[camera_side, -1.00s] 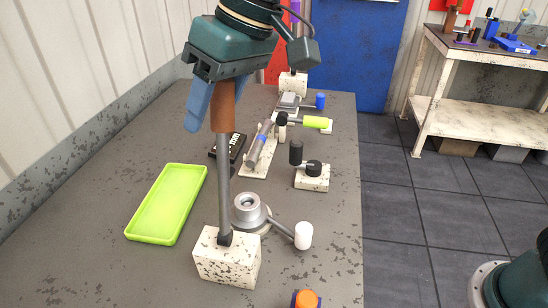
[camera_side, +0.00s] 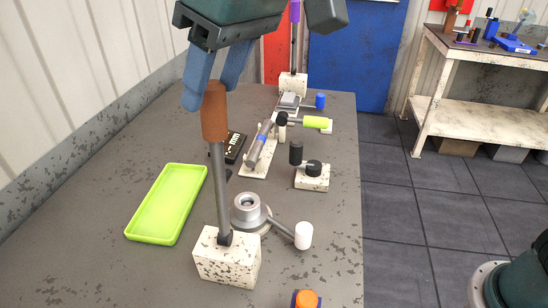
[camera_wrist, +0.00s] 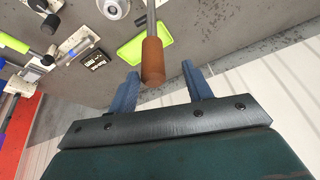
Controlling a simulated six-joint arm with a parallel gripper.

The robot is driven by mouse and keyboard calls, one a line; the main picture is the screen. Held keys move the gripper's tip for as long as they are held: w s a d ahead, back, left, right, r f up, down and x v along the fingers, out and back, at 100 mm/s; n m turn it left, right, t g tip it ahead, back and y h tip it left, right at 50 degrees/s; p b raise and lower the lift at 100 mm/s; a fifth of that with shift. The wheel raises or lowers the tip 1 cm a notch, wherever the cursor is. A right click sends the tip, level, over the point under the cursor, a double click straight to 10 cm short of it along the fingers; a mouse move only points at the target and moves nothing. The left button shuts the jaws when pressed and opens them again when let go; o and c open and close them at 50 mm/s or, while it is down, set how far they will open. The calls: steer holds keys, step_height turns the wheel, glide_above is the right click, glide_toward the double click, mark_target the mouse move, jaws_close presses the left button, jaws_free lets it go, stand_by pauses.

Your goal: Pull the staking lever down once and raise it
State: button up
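A lever with a brown grip (camera_side: 215,112) rises almost upright, leaning slightly left, from a speckled white block (camera_side: 227,260) at the front of the bench. In the wrist view the brown grip (camera_wrist: 152,60) shows with its end between my blue fingertips. My gripper (camera_side: 211,95) is above the lever with its fingers spread around the upper end of the grip. In the wrist view my gripper (camera_wrist: 160,72) is open, with a gap on both sides of the grip. No label shows which lever is the staking lever.
A green tray (camera_side: 168,203) lies left of the lever. A round grey fixture with a white-knobbed arm (camera_side: 303,235) is close on its right. Farther back are a black-knobbed block (camera_side: 312,181), a lime handle (camera_side: 315,122) and a purple-handled lever (camera_side: 294,12). An orange button (camera_side: 306,299) is at the front.

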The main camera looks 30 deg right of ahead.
steer(key=v, duration=0.9)
steer(key=s+d+f+m, duration=0.1)
steer(key=s+d+f, duration=0.1)
steer(key=d, duration=0.7)
steer(key=s+d+f+m+t+h, duration=0.1)
steer(key=d+f, duration=0.3)
steer(key=d, duration=0.4)
steer(key=s+d+f+m+h, duration=0.1)
steer(key=s+d+f, duration=0.2)
steer(key=d, duration=0.6)
steer(key=shift+d+f+m+t, duration=0.2)
steer(key=shift+d+m+t, duration=0.1)
steer(key=shift+m+t, duration=0.1)
steer(key=shift+s, duration=0.15)
